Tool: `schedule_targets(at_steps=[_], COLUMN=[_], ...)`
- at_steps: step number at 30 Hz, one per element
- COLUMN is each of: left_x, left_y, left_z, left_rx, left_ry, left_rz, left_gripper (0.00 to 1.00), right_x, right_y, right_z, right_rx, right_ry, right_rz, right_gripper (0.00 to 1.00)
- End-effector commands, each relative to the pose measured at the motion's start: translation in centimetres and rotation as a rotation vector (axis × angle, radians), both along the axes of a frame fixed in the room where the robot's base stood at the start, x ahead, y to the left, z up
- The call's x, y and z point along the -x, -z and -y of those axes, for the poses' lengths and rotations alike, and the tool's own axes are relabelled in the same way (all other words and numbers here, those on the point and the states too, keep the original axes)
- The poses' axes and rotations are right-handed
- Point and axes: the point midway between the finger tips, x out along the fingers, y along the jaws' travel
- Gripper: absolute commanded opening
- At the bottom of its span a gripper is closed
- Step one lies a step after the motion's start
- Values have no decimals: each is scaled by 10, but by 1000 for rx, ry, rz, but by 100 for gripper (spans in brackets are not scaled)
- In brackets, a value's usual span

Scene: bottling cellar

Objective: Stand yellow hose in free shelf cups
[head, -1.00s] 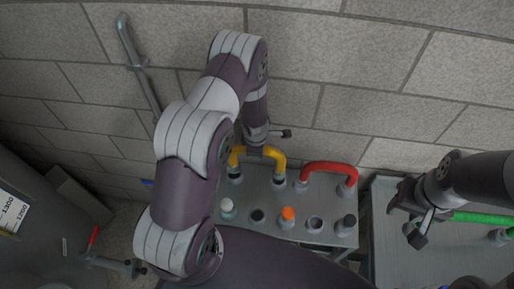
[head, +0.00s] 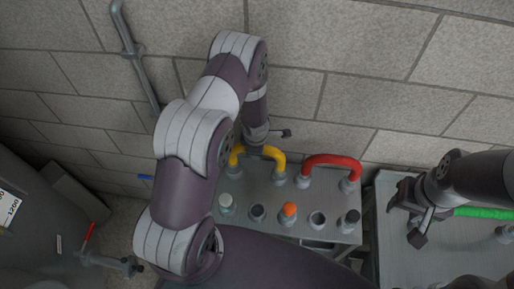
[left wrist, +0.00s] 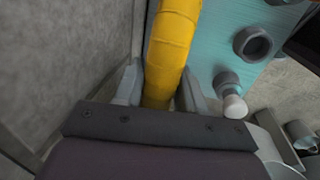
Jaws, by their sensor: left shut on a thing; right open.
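The yellow hose (head: 262,151) is an arch at the back left of the grey shelf (head: 258,188), beside the wall. Its two grey ends point down at the back row of cups; I cannot tell whether they sit fully inside. My left gripper (head: 257,138) is above the arch. In the left wrist view, the gripper's fingers (left wrist: 160,88) are on both sides of the yellow hose (left wrist: 173,45), shut on it. My right gripper (head: 408,216) is open and empty over the right-hand table.
A red hose (head: 331,161) arches right of the yellow one. The front row has a white-plugged cup (head: 226,202), an orange-plugged cup (head: 289,210), a dark-topped cup (head: 350,219) and open cups (head: 317,219). A green hose (head: 483,212) lies at right. The block wall is close behind.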

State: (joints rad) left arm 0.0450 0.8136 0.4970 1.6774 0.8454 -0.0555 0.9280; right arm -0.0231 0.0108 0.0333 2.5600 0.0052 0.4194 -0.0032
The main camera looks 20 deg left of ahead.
Motion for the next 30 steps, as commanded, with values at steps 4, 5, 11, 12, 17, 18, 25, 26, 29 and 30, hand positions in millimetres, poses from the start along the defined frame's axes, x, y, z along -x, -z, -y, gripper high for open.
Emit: schedule_targets(at_steps=[4, 5, 11, 12, 17, 18, 25, 26, 29, 30], left_x=[-1, -1, -1, -1, -1, -1, -1, -1, -1, -1], left_y=[0, 0, 3, 3, 5, 5, 6, 6, 6, 6], left_z=[0, 0, 0, 0, 0, 0, 0, 0, 0, 0], left_rx=[0, 0, 0, 0, 0, 0, 0, 0, 0, 0], left_ry=[0, 0, 0, 0, 0, 0, 0, 0, 0, 0], left_rz=[2, 2, 2, 2, 2, 2, 2, 2, 2, 2], left_gripper=[9, 9, 9, 9, 9, 9, 9, 9, 9, 49], right_x=[0, 0, 0, 0, 0, 0, 0, 0, 0, 0], right_y=[0, 1, 3, 3, 5, 5, 6, 6, 6, 6], right_z=[0, 0, 0, 0, 0, 0, 0, 0, 0, 0], right_rx=[0, 0, 0, 0, 0, 0, 0, 0, 0, 0], right_ry=[0, 0, 0, 0, 0, 0, 0, 0, 0, 0], right_rz=[0, 0, 0, 0, 0, 0, 0, 0, 0, 0], right_gripper=[43, 43, 43, 43, 43, 43, 43, 43, 43, 43])
